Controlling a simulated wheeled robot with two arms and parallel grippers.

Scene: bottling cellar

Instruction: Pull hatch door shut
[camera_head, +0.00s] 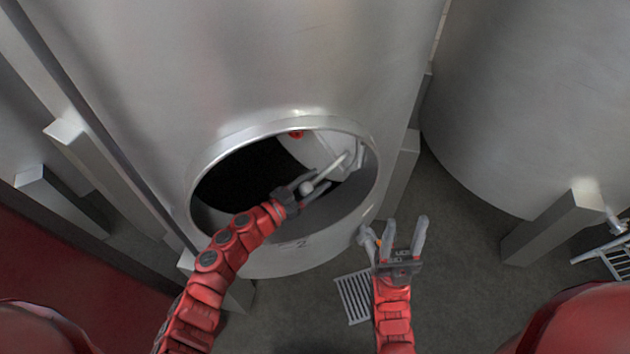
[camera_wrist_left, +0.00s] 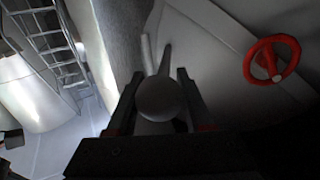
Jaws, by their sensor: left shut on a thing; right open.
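The hatch door (camera_head: 310,152) is a pale grey panel standing ajar inside the round opening of a steel tank, towards the right side of its rim (camera_head: 205,165). A light bar handle (camera_head: 334,167) with a round ball end (camera_head: 306,188) sticks out from it. My left gripper (camera_head: 310,187) is shut on the ball end. In the left wrist view the ball (camera_wrist_left: 163,98) sits between both fingers, with a red handwheel (camera_wrist_left: 271,60) on the door behind. My right gripper (camera_head: 406,224) is open and empty, below right of the opening.
A floor grate (camera_head: 354,297) lies below the tank. A second tank (camera_head: 530,100) stands right; a ladder (camera_wrist_left: 52,40) shows in the left wrist view. Floor between the tanks is clear.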

